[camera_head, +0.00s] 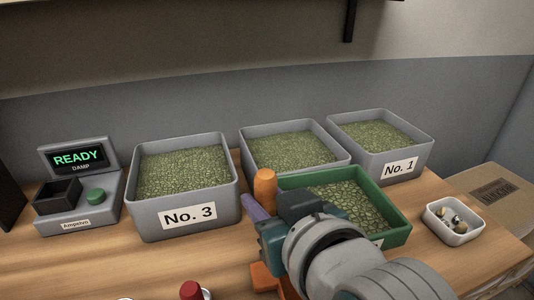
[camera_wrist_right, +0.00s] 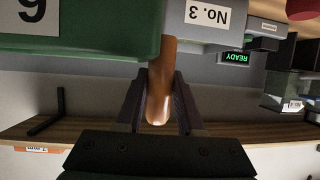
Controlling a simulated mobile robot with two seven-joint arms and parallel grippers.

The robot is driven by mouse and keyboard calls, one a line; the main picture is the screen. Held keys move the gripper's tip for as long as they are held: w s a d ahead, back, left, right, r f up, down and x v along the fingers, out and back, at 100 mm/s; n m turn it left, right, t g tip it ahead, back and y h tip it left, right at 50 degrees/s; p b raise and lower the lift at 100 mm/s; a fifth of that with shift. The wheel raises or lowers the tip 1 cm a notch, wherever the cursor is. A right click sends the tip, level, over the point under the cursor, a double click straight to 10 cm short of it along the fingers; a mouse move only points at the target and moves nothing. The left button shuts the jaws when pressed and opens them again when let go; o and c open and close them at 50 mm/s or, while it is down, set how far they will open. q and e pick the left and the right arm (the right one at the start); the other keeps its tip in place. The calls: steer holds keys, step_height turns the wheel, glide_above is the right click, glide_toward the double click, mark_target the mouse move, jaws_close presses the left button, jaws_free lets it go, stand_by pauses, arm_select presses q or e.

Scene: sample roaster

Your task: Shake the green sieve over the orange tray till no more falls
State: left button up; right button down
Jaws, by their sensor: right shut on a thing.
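The green sieve (camera_head: 290,182) holds greenish beans. It is at the middle right of the head view, partly hidden by my right arm. My right gripper (camera_wrist_right: 160,85) is shut on its orange handle (camera_head: 264,184), which also shows between the fingers in the wrist view (camera_wrist_right: 158,108). In that view the sieve's green wall (camera_wrist_right: 85,48) fills the upper left. An orange piece, apparently the orange tray (camera_head: 264,279), shows below the sieve beside my arm, mostly hidden. I cannot see whether anything is falling. My left gripper is out of view.
Grey bins of beans stand behind: No. 3 (camera_head: 187,217), an unlabelled-looking one (camera_head: 245,150) and No. 1 (camera_head: 374,165). A small white dish (camera_head: 453,232) is at right. A red-topped item (camera_head: 191,290) is at the front.

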steer(key=shift+a+f+b, duration=0.2)
steer(key=shift+f+b, duration=0.45)
steer(key=shift+f, duration=0.15)
steer(key=shift+a+f+b, duration=0.15)
steer(key=shift+f+b, duration=0.45)
steer(key=shift+f, duration=0.15)
steer(key=shift+s+a+f+b, duration=0.1)
steer(key=shift+a+f+b, duration=0.1)
steer(key=shift+f+b, duration=0.6)
steer(key=shift+s+a+f+b, duration=0.1)
steer(key=shift+a+f+b, duration=0.1)
steer(key=shift+f+b, duration=0.55)
steer(key=shift+f, duration=0.15)
